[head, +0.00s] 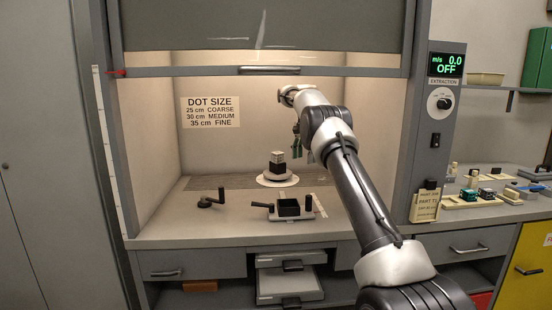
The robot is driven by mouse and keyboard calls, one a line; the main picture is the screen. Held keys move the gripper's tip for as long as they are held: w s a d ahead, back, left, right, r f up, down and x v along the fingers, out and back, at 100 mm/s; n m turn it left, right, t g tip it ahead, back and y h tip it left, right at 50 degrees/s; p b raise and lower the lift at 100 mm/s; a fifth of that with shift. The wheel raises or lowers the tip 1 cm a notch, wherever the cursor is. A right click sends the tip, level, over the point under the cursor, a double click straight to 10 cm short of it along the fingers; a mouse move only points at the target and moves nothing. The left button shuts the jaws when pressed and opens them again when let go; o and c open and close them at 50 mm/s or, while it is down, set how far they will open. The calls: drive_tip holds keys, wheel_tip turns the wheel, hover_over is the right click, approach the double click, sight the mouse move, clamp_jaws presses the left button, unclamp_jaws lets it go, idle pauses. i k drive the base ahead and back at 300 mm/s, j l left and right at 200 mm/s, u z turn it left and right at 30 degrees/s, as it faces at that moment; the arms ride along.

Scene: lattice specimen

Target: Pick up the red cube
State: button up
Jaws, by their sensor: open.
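I see no red cube in the head view. A small pale lattice-like cube (277,157) sits on a dark block (277,169), which stands on a round white disc (278,180) inside the hood. My gripper (303,155) hangs above and to the right of the disc, apart from the stack. It is small and partly hidden by my arm. It is open, and nothing shows between its fingers.
A black open box with a handle (289,208) and a dark crank-like tool (211,199) lie in front of the disc. Small parts crowd the right bench (470,207).

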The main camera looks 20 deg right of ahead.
sight(278, 156)
drive_tip(key=i, duration=0.9)
